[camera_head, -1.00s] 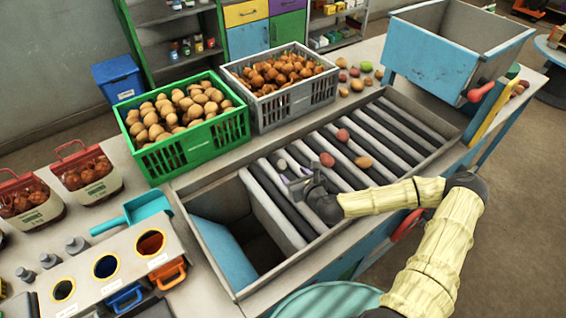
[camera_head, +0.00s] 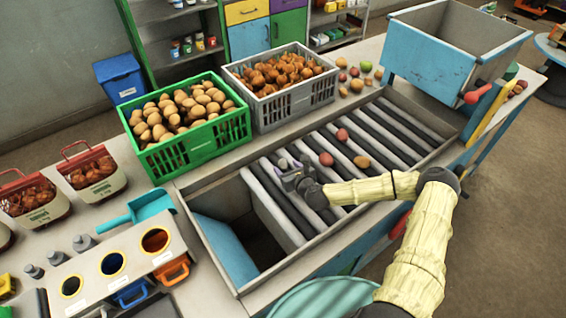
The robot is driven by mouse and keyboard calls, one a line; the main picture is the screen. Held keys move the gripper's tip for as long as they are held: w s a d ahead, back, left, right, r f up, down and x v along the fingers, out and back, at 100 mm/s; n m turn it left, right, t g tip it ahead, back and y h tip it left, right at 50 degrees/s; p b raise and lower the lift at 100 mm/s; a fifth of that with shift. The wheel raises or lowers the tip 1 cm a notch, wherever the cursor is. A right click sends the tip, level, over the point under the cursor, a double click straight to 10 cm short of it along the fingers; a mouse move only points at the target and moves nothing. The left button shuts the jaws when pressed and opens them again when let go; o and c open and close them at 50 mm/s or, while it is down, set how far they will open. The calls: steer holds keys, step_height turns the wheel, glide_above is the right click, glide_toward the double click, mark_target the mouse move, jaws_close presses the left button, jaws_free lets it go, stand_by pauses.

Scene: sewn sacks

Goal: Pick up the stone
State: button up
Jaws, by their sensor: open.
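A small grey rounded lump (camera_head: 281,163), which looks like the stone, lies on the rollers of the conveyor (camera_head: 400,134) near its left end. My gripper (camera_head: 287,173) is open and right at the lump, just on its near side. The gripper's fingers partly cover that spot, so I cannot tell whether the lump is between them. Three reddish to orange-brown potatoes (camera_head: 326,159) lie on the rollers to the right of my gripper.
A green crate of potatoes (camera_head: 195,146) and a grey crate of onions (camera_head: 290,105) stand behind the conveyor. An open chute (camera_head: 228,250) lies to the left of the rollers. A blue hopper (camera_head: 430,62) stands at the back right. A teal scoop (camera_head: 150,205) lies at left.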

mark_target(283, 164)
steer(key=shift+p+x, duration=0.3)
steer(key=shift+x, duration=1.05)
steer(key=shift+c, duration=0.4)
steer(key=c, duration=1)
